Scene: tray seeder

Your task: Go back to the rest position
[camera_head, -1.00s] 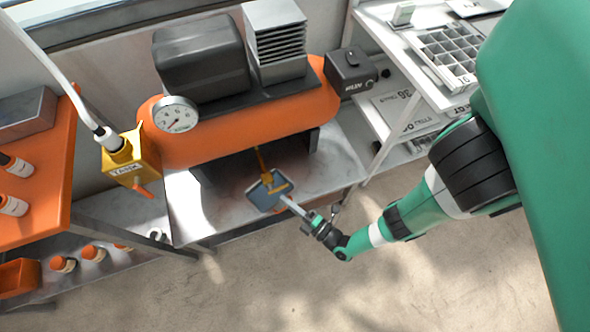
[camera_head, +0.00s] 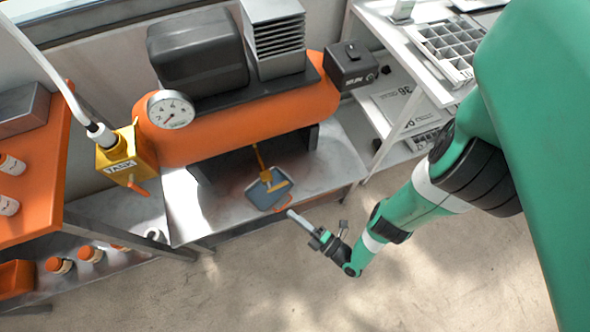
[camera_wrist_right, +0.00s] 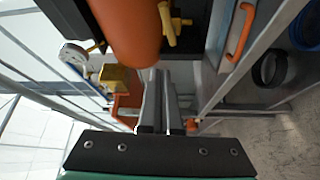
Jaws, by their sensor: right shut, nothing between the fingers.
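My right gripper (camera_head: 291,214) is shut with nothing held. It hangs in the air in front of the metal bench, just off the near right corner of a grey-blue tray (camera_head: 262,197). In the right wrist view its two fingers (camera_wrist_right: 166,128) lie close together, pointing toward the orange tank (camera_wrist_right: 128,30). My right arm comes in from the right in the head view. My left gripper is in neither view.
An orange compressor tank (camera_head: 235,128) with a gauge (camera_head: 171,109) stands on the bench. A yellow valve (camera_head: 265,178) hangs below it over the tray. A yellow box (camera_head: 126,158) hangs at left by an orange shelf (camera_head: 40,170). White shelves (camera_head: 400,110) stand right. The floor in front is clear.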

